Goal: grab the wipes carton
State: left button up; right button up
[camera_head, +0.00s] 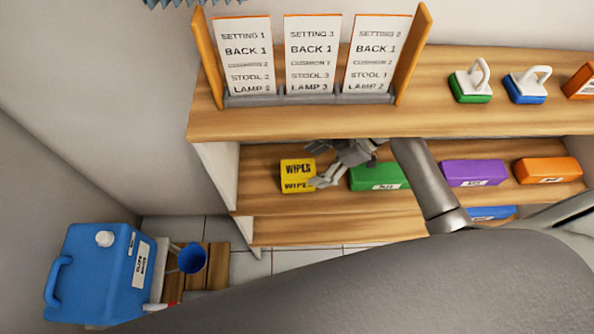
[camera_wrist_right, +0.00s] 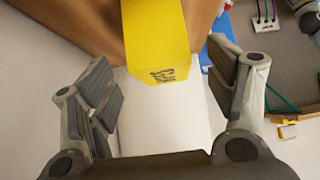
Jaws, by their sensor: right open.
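The wipes carton (camera_head: 297,169) is a yellow box with black lettering. It stands on the middle shelf at its left end in the head view. In the right wrist view the carton (camera_wrist_right: 155,40) is at the top centre, beyond and between the spread fingers. My right gripper (camera_head: 325,178) is at the carton's right side in the head view, partly in front of the green box. In the wrist view my right gripper (camera_wrist_right: 158,95) is open and nothing is between its pads. I cannot tell whether a finger touches the carton. My left gripper is not in view.
A green box (camera_head: 378,178) sits close to the right, with purple (camera_head: 473,173) and orange (camera_head: 546,170) boxes farther right. The upper shelf (camera_head: 300,122) overhangs, holding a sign rack. A blue jug (camera_head: 95,270) stands at lower left.

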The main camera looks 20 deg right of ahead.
aim_at(298, 175)
jog(key=shift+x, duration=0.85)
jog(key=shift+w+a+f, duration=0.1)
jog(key=shift+a+f, duration=0.15)
jog(key=x, duration=0.4)
jog(key=shift+a+f+p, duration=0.2)
jog(key=shift+a+p, duration=0.05)
jog(key=shift+p, duration=0.1)
jog(key=c, duration=0.4)
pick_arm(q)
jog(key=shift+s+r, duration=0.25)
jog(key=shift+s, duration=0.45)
pick_arm(e)
jog(key=c, duration=0.6)
